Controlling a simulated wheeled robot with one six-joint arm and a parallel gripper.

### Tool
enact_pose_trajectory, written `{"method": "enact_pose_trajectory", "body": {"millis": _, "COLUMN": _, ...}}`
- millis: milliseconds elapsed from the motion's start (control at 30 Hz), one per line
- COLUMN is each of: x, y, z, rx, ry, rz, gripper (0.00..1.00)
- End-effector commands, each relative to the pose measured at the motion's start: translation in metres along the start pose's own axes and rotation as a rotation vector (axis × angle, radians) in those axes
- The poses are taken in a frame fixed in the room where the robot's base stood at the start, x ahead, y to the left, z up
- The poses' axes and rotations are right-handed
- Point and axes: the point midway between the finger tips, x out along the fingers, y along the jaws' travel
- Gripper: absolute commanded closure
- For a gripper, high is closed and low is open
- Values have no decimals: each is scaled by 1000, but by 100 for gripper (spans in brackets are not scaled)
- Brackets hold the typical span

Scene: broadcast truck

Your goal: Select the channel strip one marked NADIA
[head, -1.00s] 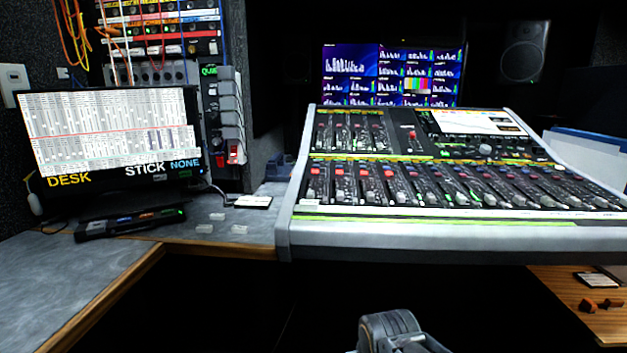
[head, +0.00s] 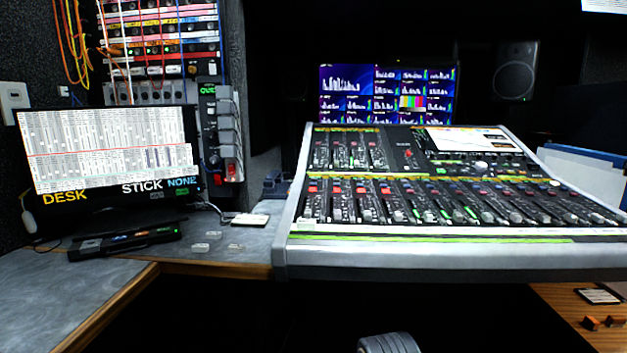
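The mixing console (head: 430,258) stands on the right half of the desk, tilted toward me, with a row of channel strips (head: 420,203) running left to right. Red and green lit buttons and faders show on the strips. The strip labels are too small to read, so I cannot tell which is marked NADIA. A grey part of my own arm shows at the bottom edge, well below the console. My gripper's fingers are not in view.
A monitor (head: 108,155) reading DESK, STICK and NONE stands at left, with a black device (head: 125,243) before it. A patch rack (head: 160,50) is behind. Small clear pieces (head: 205,240) lie on the grey desk. A wall screen (head: 385,92) and a speaker (head: 515,70) are at the back.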

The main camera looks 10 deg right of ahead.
Motion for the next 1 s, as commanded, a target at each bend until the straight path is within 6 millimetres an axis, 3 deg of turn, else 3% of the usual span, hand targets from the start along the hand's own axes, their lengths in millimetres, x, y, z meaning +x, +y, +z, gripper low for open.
{"method": "enact_pose_trajectory", "body": {"millis": 167, "x": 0, "y": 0, "z": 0, "rx": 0, "ry": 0, "rz": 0, "gripper": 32}}
{"method": "enact_pose_trajectory", "body": {"millis": 867, "x": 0, "y": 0, "z": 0, "rx": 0, "ry": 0, "rz": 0, "gripper": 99}}
{"method": "enact_pose_trajectory", "body": {"millis": 1000, "x": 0, "y": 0, "z": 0, "rx": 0, "ry": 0, "rz": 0, "gripper": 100}}
